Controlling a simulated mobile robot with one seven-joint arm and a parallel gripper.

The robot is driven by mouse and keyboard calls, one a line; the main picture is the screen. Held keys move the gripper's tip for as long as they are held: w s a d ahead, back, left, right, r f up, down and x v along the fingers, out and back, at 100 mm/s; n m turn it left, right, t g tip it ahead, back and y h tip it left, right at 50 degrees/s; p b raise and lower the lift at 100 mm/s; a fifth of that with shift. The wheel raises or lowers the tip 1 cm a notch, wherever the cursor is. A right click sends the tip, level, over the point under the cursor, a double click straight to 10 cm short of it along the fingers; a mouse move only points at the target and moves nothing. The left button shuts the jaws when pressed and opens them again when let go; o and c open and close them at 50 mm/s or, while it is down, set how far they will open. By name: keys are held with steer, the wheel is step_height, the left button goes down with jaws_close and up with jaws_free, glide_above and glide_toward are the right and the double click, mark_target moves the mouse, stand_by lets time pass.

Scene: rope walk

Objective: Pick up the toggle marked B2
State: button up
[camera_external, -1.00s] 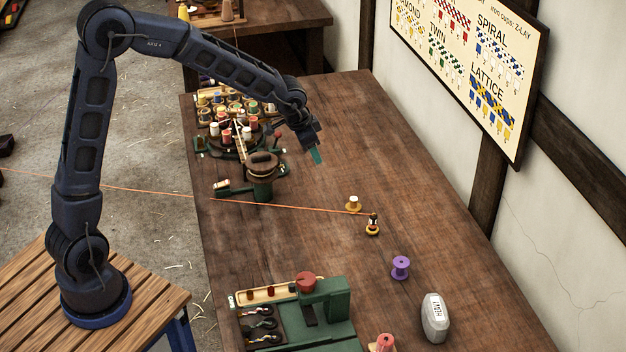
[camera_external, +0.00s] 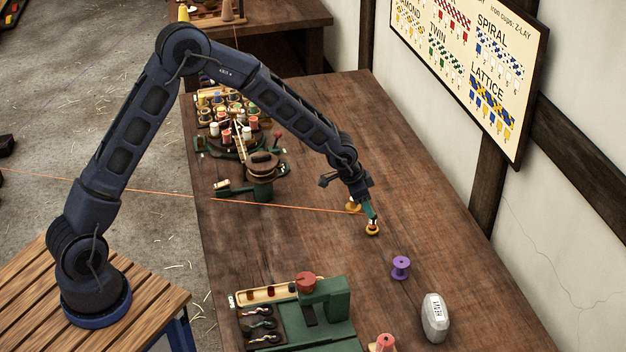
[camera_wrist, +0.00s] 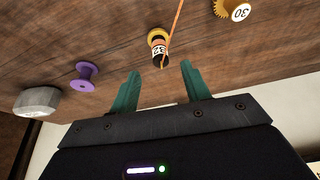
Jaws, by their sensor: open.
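The toggle (camera_wrist: 158,46) stands on a round yellow base, with a dark and pale body and a white label. Its marking is small and only partly readable. An orange cord runs to it. In the external view its yellow base (camera_external: 372,231) shows just below my fingertips, and its upper part is mostly covered by them. My gripper (camera_external: 373,217) is directly over the toggle, tilted down. In the wrist view my two teal fingers (camera_wrist: 158,80) are apart, with the toggle beyond their tips, roughly centred between them. Nothing is held.
A yellow-rimmed piece marked 30 (camera_wrist: 232,11) stands close by. A purple spool (camera_external: 400,267) and a grey weight (camera_external: 435,318) stand nearer the front. A green machine (camera_external: 325,305) is front left. The orange cord (camera_external: 280,206) crosses the table. The right side is clear.

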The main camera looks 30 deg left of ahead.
mark_target(373, 219)
steer(key=shift+x, duration=3.75)
steer(key=shift+a, duration=0.1)
jaws_close()
steer(key=shift+r, duration=0.15)
